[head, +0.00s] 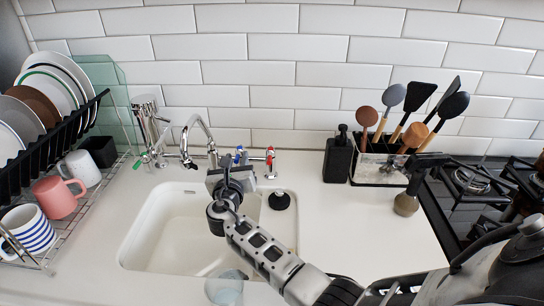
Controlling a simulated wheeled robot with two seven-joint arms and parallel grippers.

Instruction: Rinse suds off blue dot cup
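My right gripper (231,178) is over the back of the white sink (150,232), just in front of the chrome taps. Its fingers are partly hidden by its own wrist, and I cannot tell whether it is open or shut. Behind it are a blue-marked tap (239,152) and a red-handled tap (270,160); I cannot tell if it touches either. The curved spout (197,124) stands to its left. A clear cup with a bluish lower part (226,288) is at the sink's front edge, cut off by the picture. No dots or suds are readable. My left gripper is not in view.
A dish rack (92,200) at left holds plates, a pink mug (59,197), a white mug (84,168) and a blue-striped mug (28,229). A black bottle (338,156), utensil holder (376,168) and hob (462,205) are at right.

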